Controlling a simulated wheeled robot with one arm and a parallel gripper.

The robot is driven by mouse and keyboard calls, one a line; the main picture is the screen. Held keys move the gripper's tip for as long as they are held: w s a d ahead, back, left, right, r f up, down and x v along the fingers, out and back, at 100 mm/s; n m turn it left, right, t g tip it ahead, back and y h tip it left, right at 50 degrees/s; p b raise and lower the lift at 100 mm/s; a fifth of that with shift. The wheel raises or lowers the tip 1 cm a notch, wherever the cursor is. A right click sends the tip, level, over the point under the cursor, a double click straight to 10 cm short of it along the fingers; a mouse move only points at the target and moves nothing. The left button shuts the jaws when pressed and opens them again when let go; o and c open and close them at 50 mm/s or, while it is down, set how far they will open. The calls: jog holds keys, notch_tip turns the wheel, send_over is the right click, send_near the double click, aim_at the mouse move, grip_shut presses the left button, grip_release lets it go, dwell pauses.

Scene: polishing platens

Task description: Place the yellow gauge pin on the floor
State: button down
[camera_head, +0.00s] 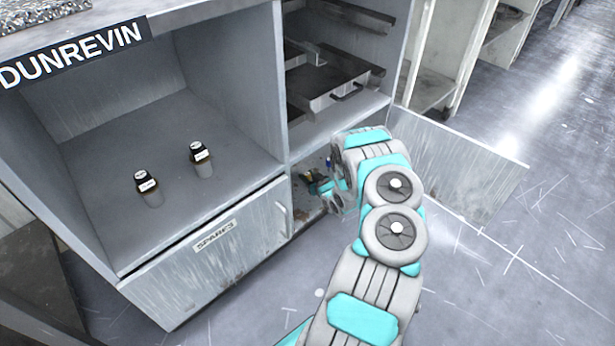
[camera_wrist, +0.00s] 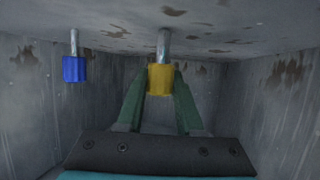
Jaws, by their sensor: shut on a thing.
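The yellow gauge pin (camera_wrist: 160,78) has a yellow block-shaped grip and a metal shaft that meets the rust-spotted surface at the top of the wrist view. My gripper (camera_wrist: 160,84) has its two green fingers on either side of the yellow grip, shut on it. In the head view my arm reaches into the open lower compartment right of the SPARES door, and the gripper is small and partly hidden there. The floor (camera_head: 470,270) is grey and scratched, in front of and right of the cabinet.
A blue gauge pin (camera_wrist: 75,68) is left of the yellow one, apart from my fingers. Compartment walls stand close on both sides. An open door (camera_head: 455,165) sticks out right of my arm. Two dark-capped bottles (camera_head: 148,188) stand on the upper shelf. Floor beyond the door is clear.

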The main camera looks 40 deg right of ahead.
jog(key=shift+f, duration=0.15)
jog(key=c, duration=0.5)
grip_release()
jog(key=shift+c, duration=0.2)
jog(key=v, duration=1.2)
jog(key=shift+r, duration=0.25)
